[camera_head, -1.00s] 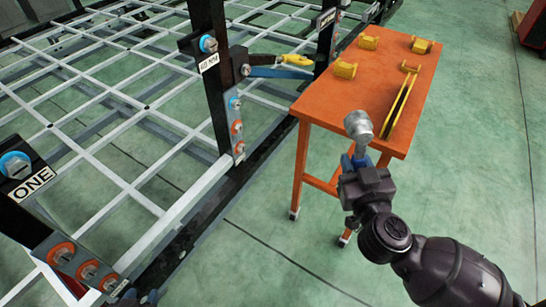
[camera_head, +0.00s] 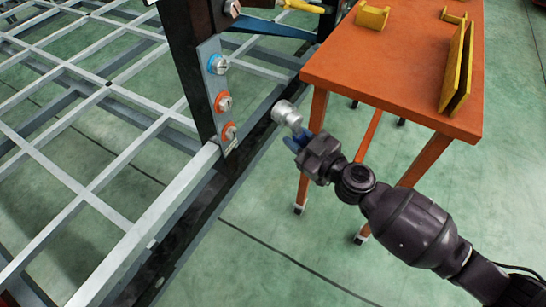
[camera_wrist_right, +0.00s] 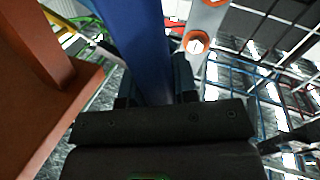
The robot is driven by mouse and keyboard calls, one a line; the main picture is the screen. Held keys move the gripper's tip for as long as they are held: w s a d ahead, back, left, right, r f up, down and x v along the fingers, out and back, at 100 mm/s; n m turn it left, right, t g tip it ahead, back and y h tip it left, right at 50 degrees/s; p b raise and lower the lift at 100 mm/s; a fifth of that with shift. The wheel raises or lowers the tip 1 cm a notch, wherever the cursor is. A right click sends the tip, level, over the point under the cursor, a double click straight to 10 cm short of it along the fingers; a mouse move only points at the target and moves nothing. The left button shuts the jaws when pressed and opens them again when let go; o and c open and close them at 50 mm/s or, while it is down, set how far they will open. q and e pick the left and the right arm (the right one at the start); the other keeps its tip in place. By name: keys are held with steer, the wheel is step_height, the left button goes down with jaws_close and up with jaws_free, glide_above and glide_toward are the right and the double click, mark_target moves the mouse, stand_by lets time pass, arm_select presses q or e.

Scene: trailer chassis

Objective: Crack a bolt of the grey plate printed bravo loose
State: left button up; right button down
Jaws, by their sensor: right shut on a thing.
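A grey plate (camera_head: 215,85) is fixed to a black upright post of the chassis. It carries one bolt with a blue ring (camera_head: 218,64) and two with orange rings, the middle one (camera_head: 223,102) and the lowest one (camera_head: 229,131). The small label below is too tilted to read, so I cannot tell if this is bravo. My right gripper (camera_head: 303,142) is shut on a tool with a silver round head (camera_head: 287,114) and a blue handle (camera_wrist_right: 140,45). The head is right of the lowest bolt, apart from it. An orange-ringed bolt (camera_wrist_right: 197,42) shows in the wrist view. My left gripper is not in view.
A chassis rail (camera_head: 180,210) runs below the plate. Open green floor lies between rail and table.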

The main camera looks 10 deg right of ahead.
arm_select(q)
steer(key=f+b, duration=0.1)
steer(key=b, duration=0.2)
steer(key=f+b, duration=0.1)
steer(key=b, duration=0.2)
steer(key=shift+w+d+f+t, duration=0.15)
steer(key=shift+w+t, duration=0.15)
arm_select(e)
steer(key=w+a+f+n+g+y, duration=0.1)
steer(key=a+f+n+g+y, duration=0.1)
steer(key=f, duration=0.4)
steer(key=w+a+f+n+g+y, duration=0.2)
steer(key=f, duration=0.4)
steer(key=shift+w+a+f, duration=0.25)
steer(key=shift+w, duration=0.05)
steer(key=shift+r, duration=0.15)
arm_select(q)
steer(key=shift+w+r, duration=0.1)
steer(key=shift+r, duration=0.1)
arm_select(e)
steer(key=x, duration=0.6)
steer(key=shift+w+a, duration=0.2)
steer(key=shift+a, duration=0.05)
